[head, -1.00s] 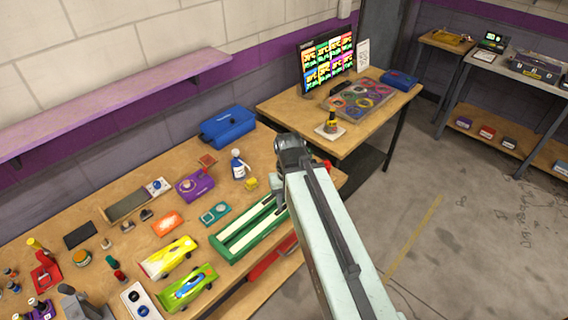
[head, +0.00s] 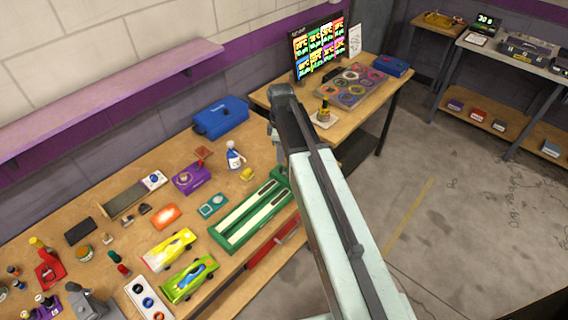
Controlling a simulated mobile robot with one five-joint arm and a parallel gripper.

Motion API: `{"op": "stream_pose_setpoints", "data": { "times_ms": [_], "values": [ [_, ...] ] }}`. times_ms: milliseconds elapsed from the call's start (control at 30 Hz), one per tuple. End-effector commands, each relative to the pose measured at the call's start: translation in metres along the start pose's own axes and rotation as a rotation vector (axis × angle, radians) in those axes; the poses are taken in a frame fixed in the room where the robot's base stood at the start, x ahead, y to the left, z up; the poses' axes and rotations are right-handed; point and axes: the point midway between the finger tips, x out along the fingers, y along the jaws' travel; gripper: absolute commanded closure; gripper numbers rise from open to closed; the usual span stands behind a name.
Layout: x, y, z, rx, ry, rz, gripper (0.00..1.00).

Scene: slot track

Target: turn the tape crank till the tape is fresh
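A long green tray-like unit (head: 226,240) with two pale strips along it lies on the near bench, left of my arm. The strips look like the tape, and I see no clear marks on them at this size. No crank can be made out; my arm covers the area just right of the unit's far end. My gripper (head: 275,146) hangs down at the far end of my arm, above the bench's far right part. It is small and partly hidden by the arm, so its fingers cannot be read.
Yellow (head: 168,249) and green (head: 189,279) slot cars lie left of the unit. A spray bottle (head: 235,158), purple box (head: 191,178) and blue case (head: 221,118) stand behind. A second table (head: 385,98) holds a screen (head: 318,48). Open floor (head: 440,200) lies right.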

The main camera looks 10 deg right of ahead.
Motion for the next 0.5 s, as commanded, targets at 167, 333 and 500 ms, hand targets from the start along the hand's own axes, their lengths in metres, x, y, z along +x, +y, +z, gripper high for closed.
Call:
{"op": "stream_pose_setpoints", "data": {
  "times_ms": [167, 333, 500],
  "values": [
    [0.008, -0.001, 0.0, 0.0, 0.0, 0.0, 0.62],
    [0.032, -0.001, 0.0, 0.001, 0.0, 0.0, 0.62],
    [0.064, -0.002, 0.0, 0.002, 0.0, 0.0, 0.62]
  ]
}}
